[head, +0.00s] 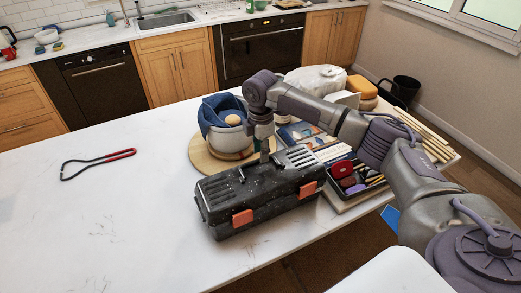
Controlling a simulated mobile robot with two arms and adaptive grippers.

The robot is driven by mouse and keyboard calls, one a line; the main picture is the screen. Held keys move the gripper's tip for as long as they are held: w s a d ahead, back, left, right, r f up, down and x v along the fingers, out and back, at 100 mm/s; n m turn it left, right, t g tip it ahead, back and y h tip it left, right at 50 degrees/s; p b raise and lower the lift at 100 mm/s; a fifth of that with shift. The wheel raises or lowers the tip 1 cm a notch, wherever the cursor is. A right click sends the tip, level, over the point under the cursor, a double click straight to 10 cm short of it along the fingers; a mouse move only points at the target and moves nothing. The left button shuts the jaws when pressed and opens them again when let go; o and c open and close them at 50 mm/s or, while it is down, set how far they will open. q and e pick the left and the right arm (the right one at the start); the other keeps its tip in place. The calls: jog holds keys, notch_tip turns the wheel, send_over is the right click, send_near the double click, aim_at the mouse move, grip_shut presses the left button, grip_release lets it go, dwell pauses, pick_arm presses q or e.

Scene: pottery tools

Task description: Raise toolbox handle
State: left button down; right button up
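A black toolbox (240,197) with orange latches stands shut on the white table, near its front edge. My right arm reaches in from the right, and my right gripper (265,152) points down over the back of the toolbox lid, by the handle area. The fingertips are small and partly dark against the lid, so I cannot tell whether they are open or shut, or whether they touch the handle. The handle itself is hard to make out under the gripper. My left gripper is not in view.
A bowl with a blue cloth (223,113) stands on a round wooden board (200,157) behind the toolbox. A tool tray (375,184), wrapped clay (316,80) and wooden sticks (432,143) crowd the right. A red-handled wire tool (97,162) lies left, with clear table around it.

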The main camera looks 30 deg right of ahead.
jog(key=shift+f, duration=0.7)
jog(key=shift+s+f, duration=0.1)
jog(key=shift+f, duration=0.05)
jog(key=shift+c, duration=0.2)
grip_shut()
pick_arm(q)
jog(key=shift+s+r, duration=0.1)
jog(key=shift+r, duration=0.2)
